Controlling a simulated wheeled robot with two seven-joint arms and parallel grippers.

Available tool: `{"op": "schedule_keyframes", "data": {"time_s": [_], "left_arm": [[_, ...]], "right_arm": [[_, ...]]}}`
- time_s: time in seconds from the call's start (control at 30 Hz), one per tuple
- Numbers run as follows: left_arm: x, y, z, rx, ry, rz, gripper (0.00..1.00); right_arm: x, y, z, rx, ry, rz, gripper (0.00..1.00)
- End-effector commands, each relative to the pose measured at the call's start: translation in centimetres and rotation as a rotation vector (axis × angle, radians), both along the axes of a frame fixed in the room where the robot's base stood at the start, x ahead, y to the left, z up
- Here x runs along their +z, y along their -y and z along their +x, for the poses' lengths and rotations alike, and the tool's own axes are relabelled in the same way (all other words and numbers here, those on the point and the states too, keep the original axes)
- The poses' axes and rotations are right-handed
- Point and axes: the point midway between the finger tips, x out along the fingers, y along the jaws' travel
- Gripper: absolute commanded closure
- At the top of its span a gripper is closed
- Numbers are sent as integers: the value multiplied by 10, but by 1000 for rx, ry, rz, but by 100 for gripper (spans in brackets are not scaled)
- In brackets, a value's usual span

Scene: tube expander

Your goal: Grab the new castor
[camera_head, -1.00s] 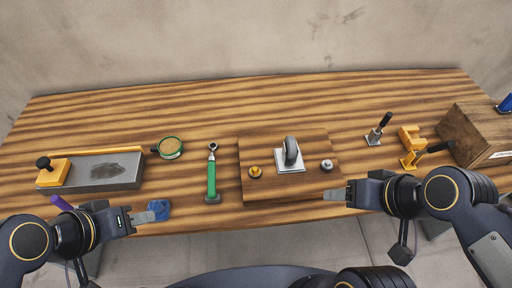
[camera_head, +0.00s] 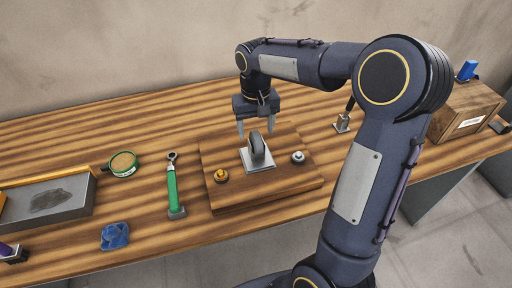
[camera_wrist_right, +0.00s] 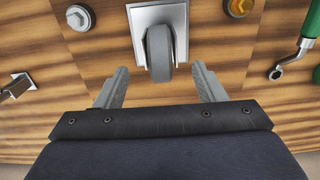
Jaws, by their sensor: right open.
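The castor (camera_head: 257,152), a grey wheel on a square silver plate, sits on the raised wooden board (camera_head: 225,203) with its wheel up. My right gripper (camera_head: 255,128) points down just behind and above the castor. Its jaws are open and empty. In the right wrist view, the castor wheel (camera_wrist_right: 159,52) lies ahead of and between the two open fingers (camera_wrist_right: 156,82), with no contact visible. My left gripper is not clearly in view; only a small dark and purple piece shows at the lower left edge in the head view.
A yellow bolt (camera_head: 221,176) and a silver bolt (camera_head: 298,157) flank the castor on the board. A green-handled wrench (camera_head: 172,190), a blue cloth-like item (camera_head: 115,236), a green round container (camera_head: 123,164) and a grey tray (camera_head: 75,212) lie left. A wooden box (camera_head: 462,113) stands right.

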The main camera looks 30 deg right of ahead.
Motion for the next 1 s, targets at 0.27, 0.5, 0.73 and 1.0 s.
{"op": "schedule_keyframes", "data": {"time_s": [0.27, 0.5, 0.73, 1.0], "left_arm": [[2, 0, 0, 0, 0, 0, 64], [2, 0, 0, 0, 0, 0, 64], [2, 0, 0, 0, 0, 0, 64], [2, 0, 0, 0, 0, 0, 64]], "right_arm": [[-40, -3, -7, 1, -4, 1, 36], [-52, -3, -6, 1, 1, 2, 36], [-51, -3, -6, 1, 1, 2, 49], [-51, -3, -6, 1, 1, 2, 85]]}}
